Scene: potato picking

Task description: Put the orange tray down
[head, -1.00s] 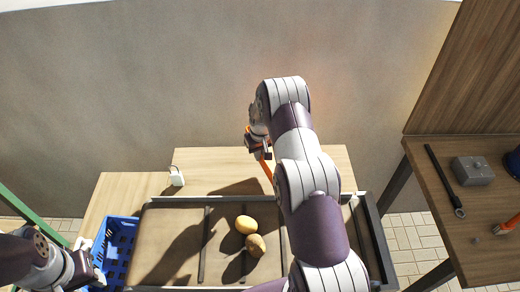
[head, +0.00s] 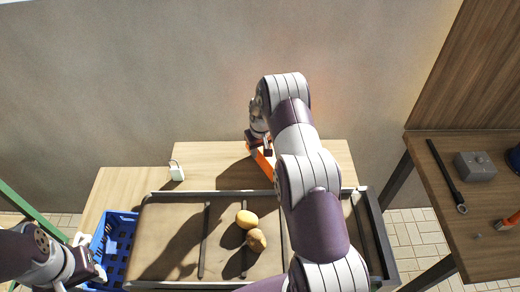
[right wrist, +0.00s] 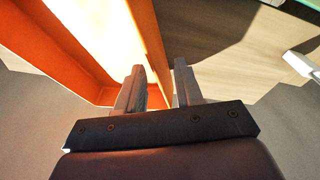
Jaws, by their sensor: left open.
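The orange tray (head: 263,163) is at the back of the wooden table, mostly hidden behind my right arm. My right gripper (head: 259,146) is at its far end. Whether the tray's underside fully rests on the table is hidden. My left gripper (head: 97,262) is open and empty, at the lower left by the blue crate.
Two potatoes (head: 246,219) lie on the brown conveyor belt (head: 165,250). A blue crate (head: 118,226) stands left of it. A small white object (head: 177,172) stands on the table (head: 205,158). A side bench (head: 440,215) at right holds tools and a grey box (head: 475,166).

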